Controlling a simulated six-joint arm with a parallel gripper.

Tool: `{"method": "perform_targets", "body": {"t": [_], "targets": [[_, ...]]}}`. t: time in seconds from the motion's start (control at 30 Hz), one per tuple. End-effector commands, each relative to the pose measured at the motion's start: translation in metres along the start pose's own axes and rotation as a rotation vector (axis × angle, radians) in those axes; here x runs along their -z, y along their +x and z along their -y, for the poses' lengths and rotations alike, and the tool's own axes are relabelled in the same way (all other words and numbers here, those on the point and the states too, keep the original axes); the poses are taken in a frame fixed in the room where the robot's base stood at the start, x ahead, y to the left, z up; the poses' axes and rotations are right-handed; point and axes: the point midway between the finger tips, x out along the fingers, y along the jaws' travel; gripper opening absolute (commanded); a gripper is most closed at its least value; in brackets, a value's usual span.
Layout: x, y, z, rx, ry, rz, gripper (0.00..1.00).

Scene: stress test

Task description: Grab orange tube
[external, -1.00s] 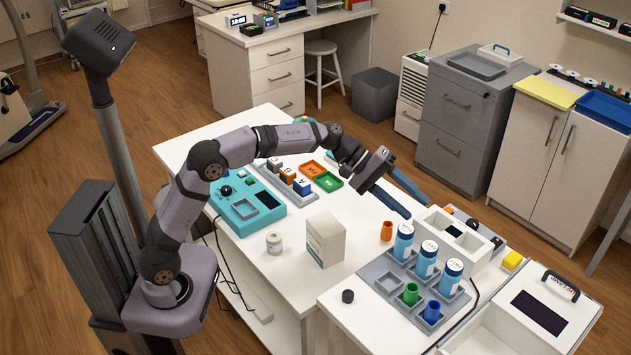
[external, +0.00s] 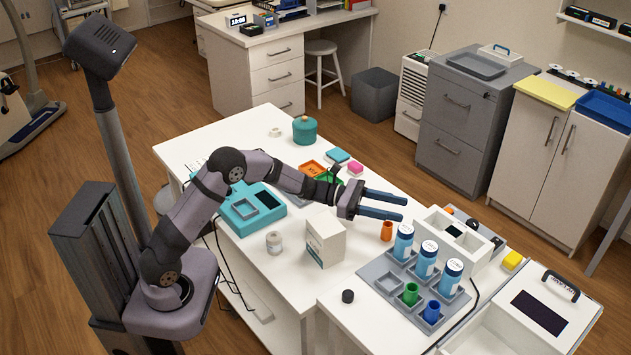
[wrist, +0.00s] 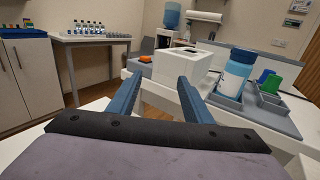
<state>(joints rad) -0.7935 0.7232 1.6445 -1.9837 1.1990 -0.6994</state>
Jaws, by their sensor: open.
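The orange tube (external: 386,232) stands upright on the white table, just left of the white box and behind the grey rack in the external view. My gripper (external: 404,207) is open and empty, its two blue fingers pointing right. In the external view the fingers appear just above the tube; I cannot tell the exact height gap. In the wrist view the open fingers (wrist: 161,80) spread toward the white box, and I cannot make out the tube there.
The white box (external: 470,255) stands right of the tube. A white carton (external: 325,240) stands left of it. A small black cap (external: 347,296) lies in front.

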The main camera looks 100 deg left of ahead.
Motion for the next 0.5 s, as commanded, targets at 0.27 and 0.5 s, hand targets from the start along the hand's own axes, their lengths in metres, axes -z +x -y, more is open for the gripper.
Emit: {"method": "perform_targets", "body": {"t": [0.27, 0.5], "targets": [[0.019, 0.000, 0.000, 0.001, 0.003, -0.001, 0.46], [0.031, 0.000, 0.000, 0.001, 0.000, -0.003, 0.46]]}}
